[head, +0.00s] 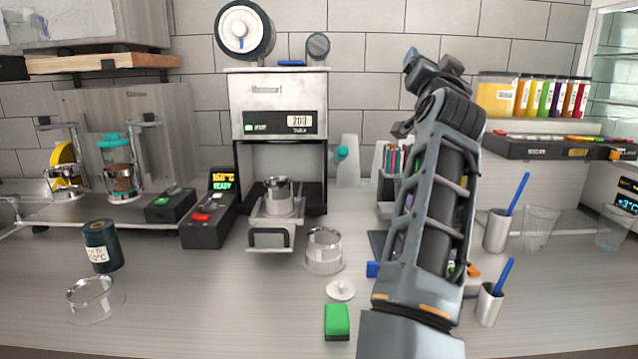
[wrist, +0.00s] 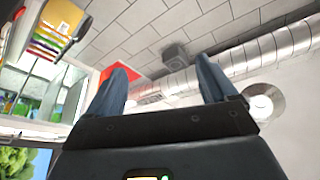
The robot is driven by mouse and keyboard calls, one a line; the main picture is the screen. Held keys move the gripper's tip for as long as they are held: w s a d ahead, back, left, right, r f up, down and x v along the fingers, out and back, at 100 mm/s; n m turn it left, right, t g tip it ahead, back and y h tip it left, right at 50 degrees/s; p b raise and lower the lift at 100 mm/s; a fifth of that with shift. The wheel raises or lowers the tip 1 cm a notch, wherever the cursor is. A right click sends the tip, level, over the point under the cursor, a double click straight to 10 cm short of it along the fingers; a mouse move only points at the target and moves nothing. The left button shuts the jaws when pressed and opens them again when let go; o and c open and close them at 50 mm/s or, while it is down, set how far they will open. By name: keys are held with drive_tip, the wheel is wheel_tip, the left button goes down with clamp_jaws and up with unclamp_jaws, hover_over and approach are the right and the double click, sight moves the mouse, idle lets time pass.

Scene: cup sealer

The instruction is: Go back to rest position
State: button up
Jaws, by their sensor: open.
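My gripper (wrist: 165,82) shows in the wrist view as two blue-grey fingers spread wide apart with nothing between them. Behind the fingers are the tiled wall, a shiny ceiling duct and a round vent. In the head view my arm stands raised right of centre above the counter, with its wrist end bent at the top near the wall tiles. The fingers are hard to make out there. The cup sealer (head: 278,105) stands left of the arm, with a metal cup (head: 278,195) in its pulled-out tray (head: 268,240). My gripper is well away from both.
The counter holds a clear ring-like cup (head: 324,252), a green block (head: 337,321), a white lid (head: 340,290) and a dark canister (head: 102,246). Metal holders with blue sticks (head: 496,230) stand right of my arm.

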drive_tip(key=s+d+f+n, duration=0.3)
drive_tip(key=s+f, duration=0.2)
drive_tip(key=f, duration=0.6)
drive_tip(key=s+d+f+n, duration=0.25)
drive_tip(key=s+f, duration=0.35)
drive_tip(key=f, duration=0.5)
drive_tip(key=s+d+f+n+g+y, duration=0.2)
drive_tip(key=s+f+n+y, duration=0.15)
drive_tip(key=s+f, duration=1.15)
drive_tip(key=s+a+f+g+y, duration=0.1)
drive_tip(key=s+a+f+g, duration=0.15)
drive_tip(key=s, duration=1.25)
drive_tip(key=s+a+f+g, duration=0.15)
drive_tip(key=s+f, duration=0.25)
drive_tip(key=s, duration=1.1)
drive_tip(key=s+a+r+m, duration=0.1)
drive_tip(key=s+a+r, duration=0.2)
drive_tip(key=s, duration=0.6)
drive_tip(key=shift+r+g, duration=0.3)
drive_tip(key=shift+r, duration=0.05)
